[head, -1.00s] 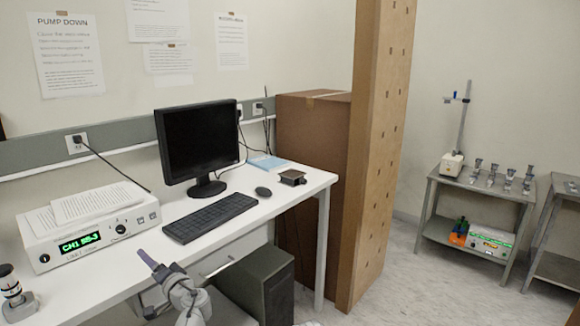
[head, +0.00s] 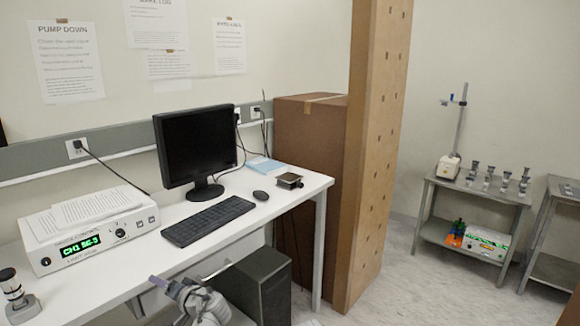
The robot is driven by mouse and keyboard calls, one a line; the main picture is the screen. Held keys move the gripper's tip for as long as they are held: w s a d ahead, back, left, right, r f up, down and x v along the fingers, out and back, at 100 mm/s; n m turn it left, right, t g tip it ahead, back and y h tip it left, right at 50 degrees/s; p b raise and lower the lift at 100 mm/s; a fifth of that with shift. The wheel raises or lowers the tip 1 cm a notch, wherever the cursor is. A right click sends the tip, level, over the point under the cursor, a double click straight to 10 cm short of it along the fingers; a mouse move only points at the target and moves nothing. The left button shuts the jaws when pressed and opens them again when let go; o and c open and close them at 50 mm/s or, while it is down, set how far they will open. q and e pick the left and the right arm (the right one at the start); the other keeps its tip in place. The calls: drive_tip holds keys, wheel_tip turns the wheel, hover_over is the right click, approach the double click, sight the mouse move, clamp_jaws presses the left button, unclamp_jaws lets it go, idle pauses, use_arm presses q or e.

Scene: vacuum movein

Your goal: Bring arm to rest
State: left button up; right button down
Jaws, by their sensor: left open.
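My left gripper (head: 158,282) shows at the bottom of the head view, low in front of the desk's front edge. It is open, and I see nothing between its fingers. My grey left arm comes up behind it from the bottom edge of the picture. The gripper's outline overlaps the area under the desk, beside the black computer case. My right gripper is not in view.
The white desk (head: 280,205) carries a display unit (head: 85,240), monitor (head: 197,145), keyboard (head: 208,221) and mouse (head: 260,195). A black computer case (head: 262,285) stands underneath. A tall brown perforated post (head: 375,150) and cardboard box (head: 308,150) stand right. Floor (head: 420,280) is clear beyond.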

use_arm(q)
drive_tip(key=s+d+f+m+g+h+p, duration=0.1)
drive_tip(key=s+d+f+g+h+p, duration=0.1)
drive_tip(key=s+d, duration=0.4)
drive_tip(key=s+d+f+m+g+h+p, duration=0.1)
drive_tip(key=s+d+f+g+h+p, duration=0.2)
drive_tip(key=s+d, duration=0.4)
drive_tip(key=s+d+f+g+h+p, duration=0.2)
drive_tip(key=s+d+g+h+p, duration=0.1)
drive_tip(key=d, duration=1.1)
drive_tip(key=s+g+h, duration=0.1)
drive_tip(key=s+h, duration=0.1)
drive_tip(key=s, duration=0.1)
drive_tip(key=shift+s+d+f+m+h, duration=0.25)
drive_tip(key=shift+s+f+m+h, duration=0.05)
drive_tip(key=shift+s+m+h, duration=0.1)
